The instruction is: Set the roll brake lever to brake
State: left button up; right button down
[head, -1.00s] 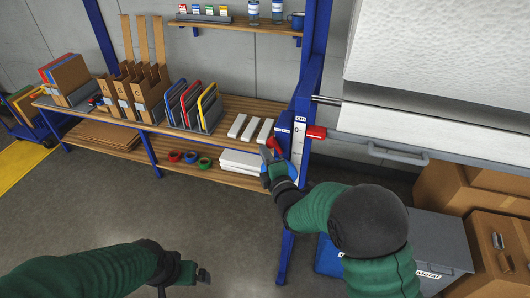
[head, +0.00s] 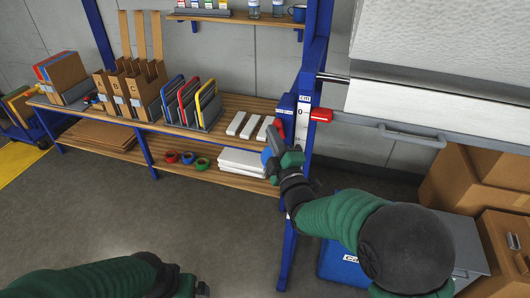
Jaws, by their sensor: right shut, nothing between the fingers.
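The roll brake lever, seen as a small red piece (head: 279,125), sits just below the blue housing (head: 287,104) on the blue upright. It is partly hidden by my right gripper, and I cannot read its setting. My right gripper (head: 272,138) is shut and empty, just below and left of the red piece; I cannot tell whether they touch. My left gripper (head: 198,288) shows only in part at the bottom edge, and its fingers are out of the picture.
A red handle (head: 321,115) sits on the rail beside a white scale (head: 303,116). A large white roll (head: 440,45) hangs at upper right. The wooden bench (head: 235,105) holds white blocks and folders. Cardboard boxes (head: 465,175) stand at right. The floor is clear at centre.

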jog(key=m+b, duration=0.1)
jog(key=b, duration=0.1)
jog(key=d+m+t+h+b, duration=0.1)
jog(key=m+b, duration=0.1)
jog(key=b, duration=0.1)
jog(key=d+f+m+t+b, duration=0.1)
jog(key=b, duration=0.1)
jog(key=shift+s+d+f+b, duration=0.1)
jog(key=shift+s+b, duration=0.2)
jog(key=shift+b, duration=0.1)
pick_arm(q)
jog(key=s+p+x, duration=0.1)
jog(key=s+x, duration=0.1)
jog(key=x, duration=0.6)
jog(key=shift+d+f, duration=0.15)
jog(key=shift+f, duration=0.35)
pick_arm(e)
jog(key=shift+r+m+h, duration=0.4)
jog(key=shift+r, duration=0.3)
